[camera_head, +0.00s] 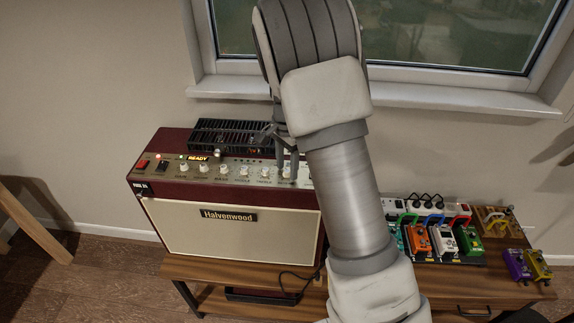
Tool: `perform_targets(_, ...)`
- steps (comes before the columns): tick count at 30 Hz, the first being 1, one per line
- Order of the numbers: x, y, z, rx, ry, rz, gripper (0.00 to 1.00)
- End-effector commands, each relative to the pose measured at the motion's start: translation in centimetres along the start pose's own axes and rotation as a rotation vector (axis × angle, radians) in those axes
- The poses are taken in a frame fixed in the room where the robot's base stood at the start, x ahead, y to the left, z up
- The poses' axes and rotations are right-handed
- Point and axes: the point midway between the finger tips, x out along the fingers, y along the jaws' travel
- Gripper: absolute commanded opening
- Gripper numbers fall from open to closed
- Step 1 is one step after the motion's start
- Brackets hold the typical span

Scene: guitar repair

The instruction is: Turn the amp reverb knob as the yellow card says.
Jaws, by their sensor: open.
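The amp (232,225) is a dark red cabinet with a cream front, standing on a wooden bench. A row of white knobs (222,170) runs along its top panel. The labels are too small to read surely, so I cannot tell which is the reverb knob; the right end of the row is hidden behind my arm. My gripper (287,164) is open and points down at the right part of the row, close to a knob (286,172). I cannot tell whether it touches that knob. I see no yellow card.
A black vented unit (230,136) sits on the amp's back, left of my gripper. Several coloured pedals (443,240) and a white power strip (402,209) stand right of my arm. The window sill (450,102) is behind.

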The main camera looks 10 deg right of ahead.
Motion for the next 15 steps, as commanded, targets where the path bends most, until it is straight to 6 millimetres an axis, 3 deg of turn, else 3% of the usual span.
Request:
perform_targets(4, -0.3, 0.0, 0.0, 0.000, 0.000, 0.000, 0.55)
perform_targets(8, -1.9, -0.1, 0.0, 0.000, 0.000, -0.003, 0.55)
perform_targets(15, -7.5, -0.1, 0.0, -0.001, 0.001, -0.006, 0.55)
